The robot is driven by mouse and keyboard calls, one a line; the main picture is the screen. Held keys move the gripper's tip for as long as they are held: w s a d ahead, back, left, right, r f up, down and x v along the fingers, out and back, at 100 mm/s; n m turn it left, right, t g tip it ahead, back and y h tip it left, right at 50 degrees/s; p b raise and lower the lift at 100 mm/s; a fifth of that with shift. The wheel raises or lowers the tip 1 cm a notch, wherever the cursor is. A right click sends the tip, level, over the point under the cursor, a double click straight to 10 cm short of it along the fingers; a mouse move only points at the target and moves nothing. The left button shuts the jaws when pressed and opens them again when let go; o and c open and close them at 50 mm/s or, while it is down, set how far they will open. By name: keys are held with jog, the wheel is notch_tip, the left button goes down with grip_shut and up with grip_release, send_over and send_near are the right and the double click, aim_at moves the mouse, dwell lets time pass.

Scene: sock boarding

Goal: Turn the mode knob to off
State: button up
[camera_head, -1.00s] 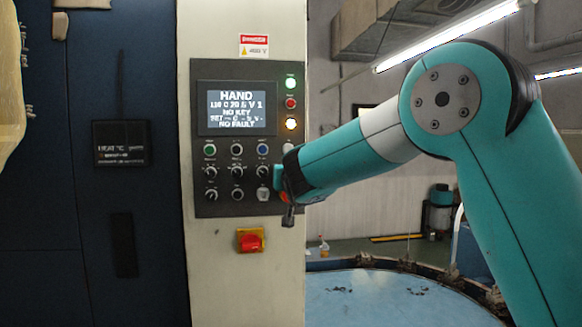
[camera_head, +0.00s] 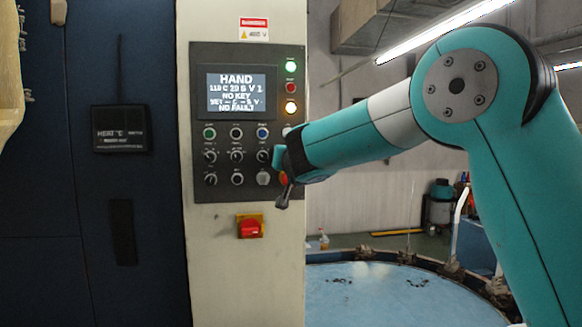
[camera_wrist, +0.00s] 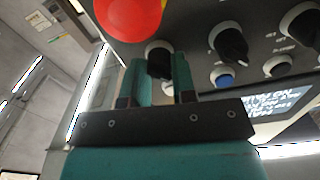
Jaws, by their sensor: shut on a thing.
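The control panel (camera_head: 198,110) is a dark grey plate on a cream cabinet, with a lit screen (camera_head: 237,92) whose top line reads HAND. My gripper (camera_head: 279,158) is at the panel's right edge in the head view and hides what it holds there. In the wrist view, my gripper (camera_wrist: 160,64) has its two teal fingers on either side of a black rotary knob (camera_wrist: 158,62) with a pale ring and is shut on it. Its label is not readable, so I cannot confirm that it is the mode knob. The knob's pointer direction is also unclear.
A red mushroom button (camera_wrist: 128,14) is close beside the fingers. Another black knob (camera_wrist: 230,45) and a blue button (camera_wrist: 224,79) are to the right. A red switch on a yellow plate (camera_head: 250,227) is below the panel. A round blue table (camera_head: 375,295) stands at lower right.

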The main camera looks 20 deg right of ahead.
jog(key=m+b, duration=0.1)
jog(key=b, duration=0.1)
jog(key=m+b, duration=0.2)
jog(key=b, duration=0.1)
jog(key=shift+f, duration=0.35)
jog(key=m+b, duration=0.2)
jog(key=b, duration=0.1)
jog(key=m+b, duration=0.2)
jog(key=shift+d+r, duration=0.1)
jog(key=shift+r, duration=0.15)
jog(key=o, duration=0.9)
jog(key=shift+r, duration=0.1)
jog(key=shift+o, duration=0.2)
jog(key=shift+s, duration=0.1)
jog(key=b+v, duration=0.6)
jog(key=v, duration=1.1)
jog(key=shift+s, duration=0.15)
